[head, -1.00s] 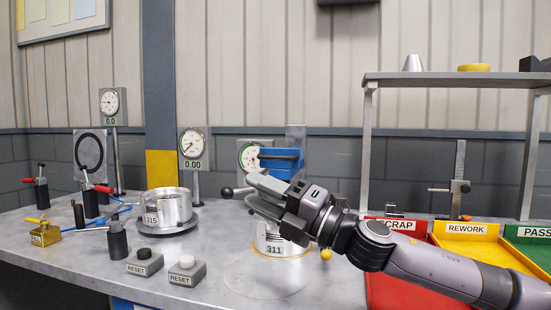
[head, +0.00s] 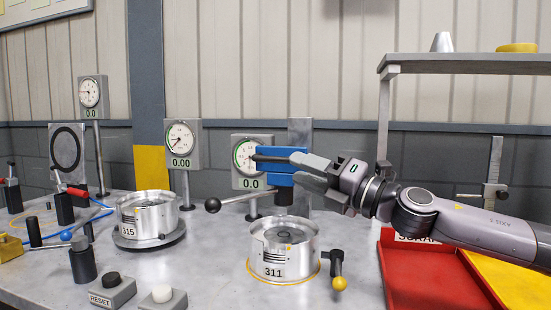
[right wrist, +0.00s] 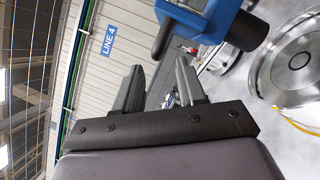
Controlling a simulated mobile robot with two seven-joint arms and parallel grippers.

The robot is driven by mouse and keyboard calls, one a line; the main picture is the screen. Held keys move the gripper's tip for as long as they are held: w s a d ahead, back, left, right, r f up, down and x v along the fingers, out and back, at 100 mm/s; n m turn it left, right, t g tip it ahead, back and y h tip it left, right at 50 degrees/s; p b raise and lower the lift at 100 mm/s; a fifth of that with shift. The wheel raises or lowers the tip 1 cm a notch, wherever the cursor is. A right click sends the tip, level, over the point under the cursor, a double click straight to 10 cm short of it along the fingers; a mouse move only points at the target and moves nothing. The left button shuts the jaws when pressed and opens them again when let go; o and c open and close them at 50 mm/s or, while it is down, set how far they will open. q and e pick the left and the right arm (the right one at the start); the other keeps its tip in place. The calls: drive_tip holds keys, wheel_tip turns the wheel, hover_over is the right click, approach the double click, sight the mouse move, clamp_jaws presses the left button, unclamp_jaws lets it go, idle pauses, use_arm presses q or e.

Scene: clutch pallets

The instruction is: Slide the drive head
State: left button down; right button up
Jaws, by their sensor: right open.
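The drive head looks to be the blue block (head: 283,178) on a grey upright column (head: 300,132), above and behind the silver clutch housing marked 311 (head: 274,252). A dark bar or handle (head: 268,158) sticks out from its front. My right gripper (head: 308,172) is open and empty, reaching in from the right in front of the block's right part. In the right wrist view the two fingers (right wrist: 157,88) stand apart, with the blue block (right wrist: 228,22) and its dark cylindrical handle (right wrist: 164,36) beyond them. I cannot tell whether they touch. My left gripper is out of view.
A black-ball lever (head: 212,205) reaches left of the column. Housing 315 (head: 146,216) sits on a dark round base at left. Dial gauges (head: 183,143) stand behind. A red scrap tray (head: 425,275) and shelf (head: 465,66) are at right.

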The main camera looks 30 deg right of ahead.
sight(275, 160)
drive_tip(key=shift+w+a+r+p, duration=0.2)
drive_tip(key=shift+w+r+p, duration=0.15)
drive_tip(key=shift+p, duration=0.3)
drive_tip(key=shift+w+a+r+p, duration=0.25)
drive_tip(key=shift+w+p, duration=0.4)
drive_tip(key=shift+p, duration=0.35)
drive_tip(key=p+x, duration=0.2)
drive_tip(key=shift+w+a, duration=0.15)
drive_tip(key=shift+w, duration=0.25)
drive_tip(key=shift+p+x, duration=0.6)
drive_tip(key=shift+x, duration=0.2)
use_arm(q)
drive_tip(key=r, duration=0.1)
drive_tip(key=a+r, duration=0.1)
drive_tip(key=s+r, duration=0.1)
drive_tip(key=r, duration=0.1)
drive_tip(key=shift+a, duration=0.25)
use_arm(e)
drive_tip(key=shift+w+f, duration=0.15)
drive_tip(key=shift+f, duration=0.1)
clamp_jaws()
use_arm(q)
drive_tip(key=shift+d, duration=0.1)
use_arm(e)
drive_tip(key=shift+f, duration=0.1)
